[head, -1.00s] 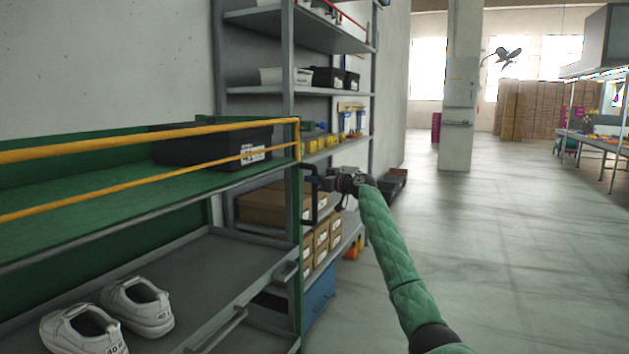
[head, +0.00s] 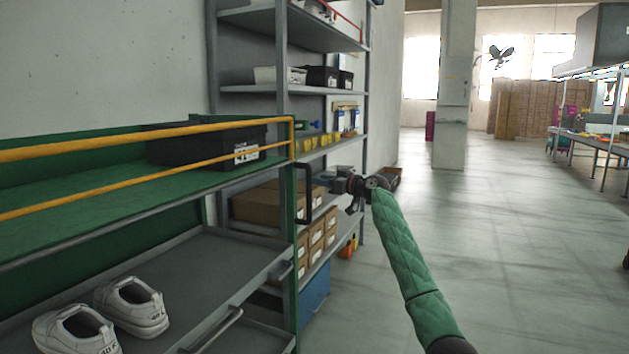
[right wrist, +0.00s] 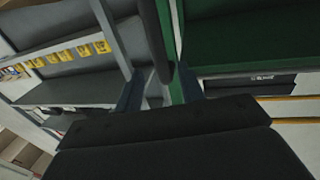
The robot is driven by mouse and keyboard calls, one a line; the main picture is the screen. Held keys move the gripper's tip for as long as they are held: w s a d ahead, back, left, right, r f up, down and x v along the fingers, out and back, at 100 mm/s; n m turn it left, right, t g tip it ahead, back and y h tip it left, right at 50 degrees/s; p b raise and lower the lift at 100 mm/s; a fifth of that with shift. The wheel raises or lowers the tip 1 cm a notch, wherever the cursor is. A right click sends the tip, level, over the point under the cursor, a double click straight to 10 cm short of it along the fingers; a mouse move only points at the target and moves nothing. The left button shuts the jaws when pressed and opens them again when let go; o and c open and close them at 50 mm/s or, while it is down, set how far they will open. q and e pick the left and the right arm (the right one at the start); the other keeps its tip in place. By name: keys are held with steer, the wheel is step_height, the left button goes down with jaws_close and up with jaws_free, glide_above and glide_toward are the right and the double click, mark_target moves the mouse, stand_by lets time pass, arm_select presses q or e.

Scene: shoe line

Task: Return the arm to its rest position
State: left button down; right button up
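My right arm, in a green quilted sleeve, reaches in from the lower right of the head view. Its gripper (head: 326,184) points left toward the black upright handle (head: 306,192) on the end of the green cart (head: 291,228). A small gap shows between the gripper and the handle. In the right wrist view the two fingers of the right gripper (right wrist: 159,82) stand apart with nothing held between them. The dark handle and green post show beyond them. My left gripper is not in view.
The cart carries a black shoebox (head: 205,145) on its green top shelf and white shoes (head: 133,306) on a grey tray below. A grey rack (head: 282,70) with boxes stands behind. The floor (head: 500,240) to the right is open.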

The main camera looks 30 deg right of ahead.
steer(key=shift+v, duration=0.8)
